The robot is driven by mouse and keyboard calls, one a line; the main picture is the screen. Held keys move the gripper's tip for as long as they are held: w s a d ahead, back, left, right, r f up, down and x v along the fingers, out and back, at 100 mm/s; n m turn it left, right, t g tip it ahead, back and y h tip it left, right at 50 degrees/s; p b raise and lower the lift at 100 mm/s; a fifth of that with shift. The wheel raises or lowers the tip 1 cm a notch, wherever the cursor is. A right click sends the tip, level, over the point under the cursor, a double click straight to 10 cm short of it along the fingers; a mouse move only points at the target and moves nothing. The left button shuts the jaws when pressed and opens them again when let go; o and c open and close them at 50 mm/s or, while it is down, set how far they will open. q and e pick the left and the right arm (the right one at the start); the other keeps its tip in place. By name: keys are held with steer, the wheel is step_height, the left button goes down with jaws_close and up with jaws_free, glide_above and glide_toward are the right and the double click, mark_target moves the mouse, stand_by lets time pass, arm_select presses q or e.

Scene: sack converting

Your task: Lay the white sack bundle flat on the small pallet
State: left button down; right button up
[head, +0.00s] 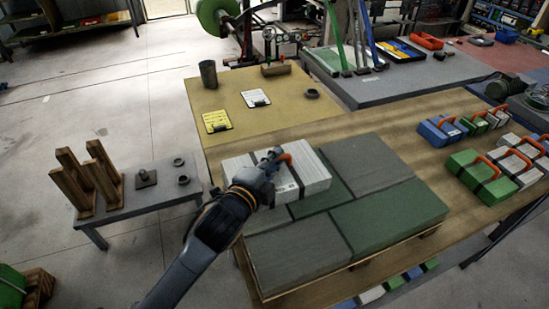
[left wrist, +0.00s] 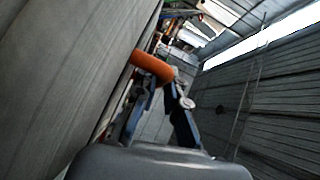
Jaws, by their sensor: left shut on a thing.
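The white sack bundle (head: 316,174), with a dark strap and an orange handle (head: 301,158), is at the back left corner of the small pallet (head: 392,248). It looks roughly level. I cannot tell whether it touches the layer below. That layer is grey bundles (head: 296,256) and green bundles (head: 392,219) lying flat. My left gripper (head: 272,158) is at the white bundle's top, shut on its handle. In the left wrist view the orange handle (left wrist: 152,68) shows at the fingers (left wrist: 160,108). My right gripper is not in view.
Blue, green and white strapped bundles (head: 482,178) stand on the right of the wooden table (head: 410,160). A yellow-topped table (head: 290,103) with clipboards and a cup is behind. A small grey table (head: 150,200) with wooden blocks (head: 88,180) stands left.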

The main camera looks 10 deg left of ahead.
arm_select(q)
steer(key=shift+r, duration=0.1)
steer(key=c, duration=1.4)
jaws_free()
steer(key=shift+f, duration=0.2)
steer(key=shift+s+r, duration=0.1)
steer(key=v, duration=1.2)
